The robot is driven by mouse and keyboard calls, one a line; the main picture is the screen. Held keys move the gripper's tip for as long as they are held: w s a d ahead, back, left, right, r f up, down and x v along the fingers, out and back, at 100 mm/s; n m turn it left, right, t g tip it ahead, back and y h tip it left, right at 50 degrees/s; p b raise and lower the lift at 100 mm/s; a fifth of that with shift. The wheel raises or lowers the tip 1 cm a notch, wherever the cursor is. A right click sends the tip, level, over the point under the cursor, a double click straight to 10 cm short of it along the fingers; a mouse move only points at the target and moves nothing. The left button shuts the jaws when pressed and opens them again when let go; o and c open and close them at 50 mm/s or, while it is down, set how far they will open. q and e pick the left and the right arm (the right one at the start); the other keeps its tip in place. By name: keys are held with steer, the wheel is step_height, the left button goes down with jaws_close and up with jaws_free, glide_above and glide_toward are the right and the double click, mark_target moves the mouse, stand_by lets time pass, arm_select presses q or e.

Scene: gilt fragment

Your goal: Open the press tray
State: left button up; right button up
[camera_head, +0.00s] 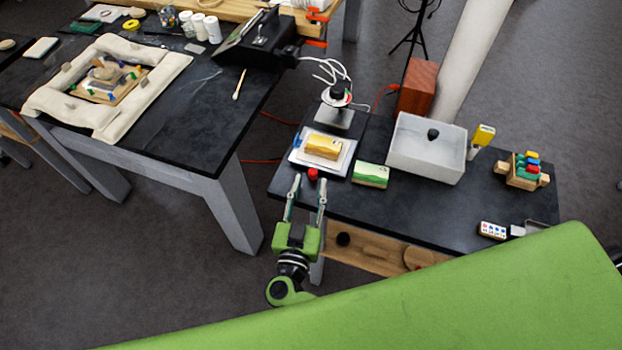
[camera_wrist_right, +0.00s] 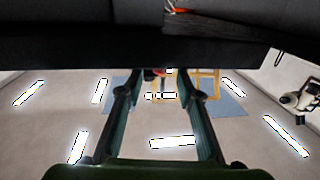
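A flat white tray with a bluish rim (camera_head: 297,158) lies at the left end of the low dark table and bears a yellow and white block (camera_head: 324,146). I take it for the press tray. A red knob (camera_head: 313,174) sits at its front edge. My right gripper (camera_head: 309,181) is open at the table's front edge, its two fingers on either side of the knob. I cannot tell whether they touch it. In the right wrist view the open fingers (camera_wrist_right: 161,74) reach up to a dark edge, with a small red patch between their tips. My left gripper is not in view.
A green and white block (camera_head: 371,175) lies right of the tray. A lidded white box (camera_head: 398,157) and a dark-topped stand (camera_head: 334,117) stand behind. A wooden shelf (camera_head: 372,250) runs below the tabletop. A larger dark table (camera_head: 190,140) stands at left.

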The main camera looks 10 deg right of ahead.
steer(key=v, duration=0.9)
steer(key=shift+s+a, duration=0.15)
steer(key=shift+s, duration=0.05)
steer(key=a+f+n+y+b, duration=0.1)
steer(key=a+f+n+y, duration=0.2)
steer(key=f+n+y, duration=0.7)
steer(key=s+d+f+m+g, duration=0.1)
steer(key=s+f+g, duration=0.25)
steer(key=f, duration=0.65)
steer(key=s+d+f+m+g, duration=0.15)
steer(key=s+f, duration=0.25)
steer(key=f, duration=0.6)
steer(key=s+d+f+g+h+b, duration=0.1)
steer(key=s+d+f+g, duration=0.4)
steer(key=s+d+f, duration=0.3)
steer(key=s+d+f+g+h+b, duration=0.1)
steer(key=s+d+f+g, duration=0.4)
steer(key=s, duration=1)
steer(key=d+f, duration=0.3)
steer(key=d, duration=0.1)
steer(key=shift+s+d+f, duration=0.2)
steer(key=shift+s+d, duration=0.05)
steer(key=shift+s, duration=0.15)
